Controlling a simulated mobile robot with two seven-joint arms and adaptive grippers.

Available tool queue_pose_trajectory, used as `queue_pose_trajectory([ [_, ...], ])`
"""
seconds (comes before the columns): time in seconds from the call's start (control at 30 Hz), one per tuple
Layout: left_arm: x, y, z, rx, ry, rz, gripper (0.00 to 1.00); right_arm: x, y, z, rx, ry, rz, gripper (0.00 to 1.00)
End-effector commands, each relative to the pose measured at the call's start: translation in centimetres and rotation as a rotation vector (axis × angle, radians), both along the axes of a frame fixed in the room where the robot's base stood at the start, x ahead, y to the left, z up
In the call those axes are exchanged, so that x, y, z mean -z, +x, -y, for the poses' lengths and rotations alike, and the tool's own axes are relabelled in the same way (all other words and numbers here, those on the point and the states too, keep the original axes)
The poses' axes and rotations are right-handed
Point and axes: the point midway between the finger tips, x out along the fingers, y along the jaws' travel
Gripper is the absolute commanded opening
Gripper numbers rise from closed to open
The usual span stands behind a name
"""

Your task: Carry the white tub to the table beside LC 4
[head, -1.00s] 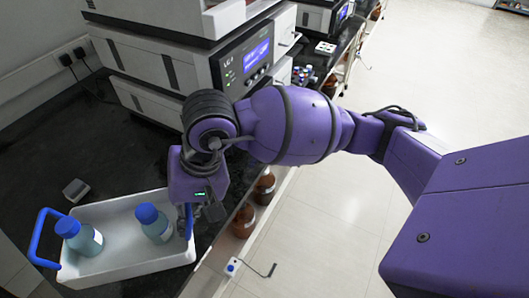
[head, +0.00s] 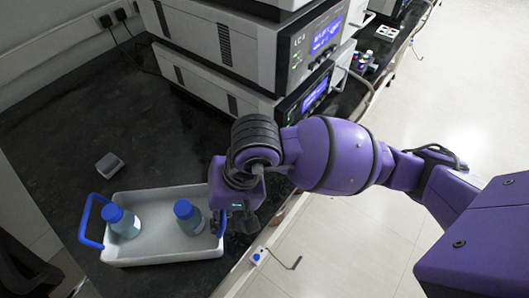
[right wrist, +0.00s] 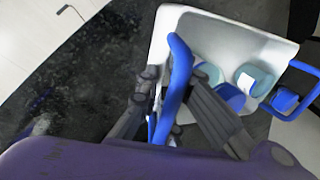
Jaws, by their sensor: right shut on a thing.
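The white tub (head: 160,256) is a shallow tray with two upright blue handles and two blue-capped bottles, one on the left (head: 122,222) and one on the right (head: 188,217). It is over the dark worktop near its front edge; I cannot tell whether it touches the top. My right gripper (head: 228,222) is shut on the tub's right handle. In the right wrist view its fingers (right wrist: 170,105) close around the blue handle (right wrist: 178,75), with the tub (right wrist: 208,27) beyond. The left gripper is not in view. I cannot make out an LC 4 label.
Stacked LC instruments (head: 262,50) stand at the back of the dark worktop (head: 60,130). A small grey box (head: 109,165) lies behind the tub. Small vials (head: 365,60) stand farther along. A white and blue fitting (head: 259,255) is at the front edge.

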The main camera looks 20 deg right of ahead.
Motion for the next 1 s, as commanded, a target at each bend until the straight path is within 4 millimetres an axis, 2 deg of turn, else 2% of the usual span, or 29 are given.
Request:
queue_pose_trajectory([
  [0.13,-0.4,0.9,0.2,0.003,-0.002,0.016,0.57,-0.4,0.3,-0.1,-0.002,0.003,0.010,0.00],
  [0.33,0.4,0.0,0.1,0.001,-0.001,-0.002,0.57,0.1,0.3,-0.1,-0.003,0.003,0.008,0.00],
  [0.37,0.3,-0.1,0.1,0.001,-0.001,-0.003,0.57,0.1,0.2,0.0,-0.001,-0.002,0.005,0.10],
  [0.4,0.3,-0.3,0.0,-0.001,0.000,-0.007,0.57,0.1,0.2,0.0,-0.001,-0.002,0.005,0.15],
  [0.5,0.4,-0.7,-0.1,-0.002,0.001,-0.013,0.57,0.1,0.3,0.0,-0.001,-0.002,0.005,0.25],
  [0.83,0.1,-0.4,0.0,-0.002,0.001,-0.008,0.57,-0.2,0.3,0.0,-0.001,-0.001,0.007,0.25],
  [1.0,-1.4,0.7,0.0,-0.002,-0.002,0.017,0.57,-2.4,1.0,0.3,0.004,-0.003,0.012,0.25],
])
